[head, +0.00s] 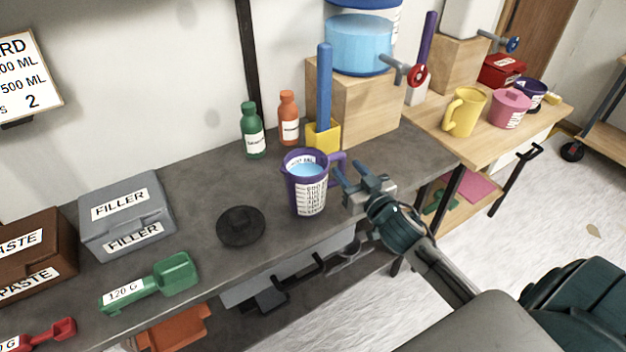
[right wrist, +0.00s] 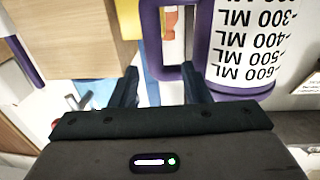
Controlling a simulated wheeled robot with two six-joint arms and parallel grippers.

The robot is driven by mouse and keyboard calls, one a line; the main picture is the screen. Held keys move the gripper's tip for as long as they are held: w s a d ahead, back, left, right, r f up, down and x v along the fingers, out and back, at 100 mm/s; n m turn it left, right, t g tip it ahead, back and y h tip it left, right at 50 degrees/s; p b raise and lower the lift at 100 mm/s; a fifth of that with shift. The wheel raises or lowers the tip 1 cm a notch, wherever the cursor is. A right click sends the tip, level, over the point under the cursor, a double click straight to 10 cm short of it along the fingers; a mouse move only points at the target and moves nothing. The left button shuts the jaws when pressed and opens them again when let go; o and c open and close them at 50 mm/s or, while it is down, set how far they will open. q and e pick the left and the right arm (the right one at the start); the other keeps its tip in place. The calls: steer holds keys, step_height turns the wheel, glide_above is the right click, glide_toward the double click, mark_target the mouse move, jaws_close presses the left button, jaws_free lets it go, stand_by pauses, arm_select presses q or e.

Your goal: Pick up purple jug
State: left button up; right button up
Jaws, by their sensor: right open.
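The purple jug (head: 305,182) stands upright on the grey counter, with blue liquid inside and a white measuring label on its side. Its handle (head: 338,160) points right, toward my right gripper. My right gripper (head: 356,183) is open and empty, just right of the jug near the handle. In the right wrist view the jug's label and purple rim (right wrist: 245,70) fill the upper right. The handle (right wrist: 178,75) shows there between the two spread fingers (right wrist: 165,90), beyond their tips or near them; I cannot tell if they touch. My left gripper is not in view.
A wooden block (head: 352,108) bearing a blue-water dispenser (head: 358,45) stands behind the jug. A black disc (head: 240,226), green scoop (head: 165,283) and grey filler box (head: 125,215) lie left. Green (head: 252,135) and orange (head: 289,120) bottles stand behind. The counter's front edge is close.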

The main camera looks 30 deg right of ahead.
mark_target(344, 163)
steer(key=w, duration=0.1)
steer(key=w+p, duration=0.1)
steer(key=w, duration=0.3)
steer(key=shift+d+f+p, duration=0.25)
steer(key=shift+d+p, duration=0.05)
steer(key=shift+p, duration=0.1)
steer(key=shift+s, duration=0.1)
steer(key=shift+c, duration=0.4)
jaws_close()
steer(key=shift+r, duration=0.1)
